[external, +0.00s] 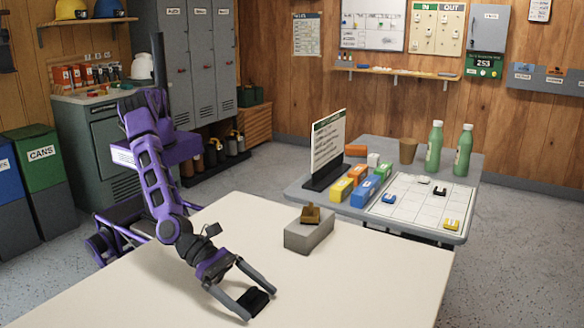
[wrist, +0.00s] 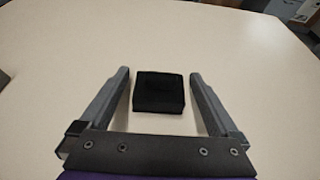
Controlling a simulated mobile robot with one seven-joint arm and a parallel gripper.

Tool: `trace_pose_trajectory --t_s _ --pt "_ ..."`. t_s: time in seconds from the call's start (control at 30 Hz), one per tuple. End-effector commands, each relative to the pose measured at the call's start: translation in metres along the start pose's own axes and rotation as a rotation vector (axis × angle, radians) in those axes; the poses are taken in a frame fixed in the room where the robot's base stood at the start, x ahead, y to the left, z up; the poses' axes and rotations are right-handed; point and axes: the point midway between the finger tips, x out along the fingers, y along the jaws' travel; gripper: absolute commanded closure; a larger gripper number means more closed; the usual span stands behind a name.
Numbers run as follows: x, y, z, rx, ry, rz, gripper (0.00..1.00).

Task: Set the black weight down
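The black weight (wrist: 159,92) is a small flat square block. In the wrist view it lies on the pale tabletop between my gripper's two fingers, with a clear gap on each side. My gripper (wrist: 160,88) is open around it and the fingers do not touch it there. In the external view my gripper (external: 258,292) reaches down to the near table, and the black weight (external: 254,300) shows between its fingertips, low at the table surface.
A grey block (external: 310,235) with a brown object (external: 311,214) on top stands on the pale table (external: 375,278), right of my gripper. Behind is a grey table with a sign (external: 327,142), coloured blocks and green bottles (external: 434,148). The pale table's right side is clear.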

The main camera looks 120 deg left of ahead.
Motion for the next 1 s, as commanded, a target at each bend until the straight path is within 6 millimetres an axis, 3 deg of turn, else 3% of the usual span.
trace_pose_trajectory --t_s 0.37,0.57,1.0 --pt "-0.003 0.000 0.005 0.001 0.001 0.000 0.00" --pt "-0.029 -0.002 0.004 0.003 0.001 -0.001 0.00" --pt "-0.104 -0.001 0.004 0.001 0.001 -0.001 0.00"
